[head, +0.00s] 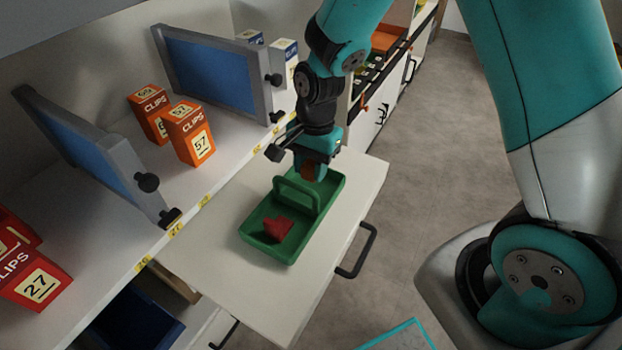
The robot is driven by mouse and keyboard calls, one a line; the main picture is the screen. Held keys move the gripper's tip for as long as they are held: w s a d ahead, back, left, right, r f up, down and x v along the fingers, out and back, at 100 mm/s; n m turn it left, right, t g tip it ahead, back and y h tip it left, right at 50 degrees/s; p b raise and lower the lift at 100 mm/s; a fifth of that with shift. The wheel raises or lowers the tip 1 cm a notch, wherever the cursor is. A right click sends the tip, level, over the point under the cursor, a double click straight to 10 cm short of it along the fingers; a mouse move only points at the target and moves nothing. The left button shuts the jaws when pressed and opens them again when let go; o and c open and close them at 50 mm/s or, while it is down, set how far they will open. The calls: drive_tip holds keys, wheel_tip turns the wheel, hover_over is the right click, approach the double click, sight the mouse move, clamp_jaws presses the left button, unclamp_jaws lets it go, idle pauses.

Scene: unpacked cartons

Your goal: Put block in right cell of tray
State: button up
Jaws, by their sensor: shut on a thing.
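A green tray (291,257) with an upright handle (298,188) across its middle sits on a pulled-out white board. The handle parts it into a nearer left cell and a farther right cell. A red angular piece (278,228) lies in the nearer left cell.
The white board (205,257) is bare left of the tray; a dark handle (357,252) juts from its right edge. On the shelf at left stand orange clips cartons (190,134), red cartons (35,281) and blue-faced grey dividers (212,75). Grey floor is open at right.

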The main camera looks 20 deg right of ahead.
sight(311, 179)
drive_tip(key=shift+f, duration=1.85)
drive_tip(key=shift+f+b, duration=0.15)
drive_tip(key=shift+b, duration=0.15)
drive_tip(key=o, duration=0.9)
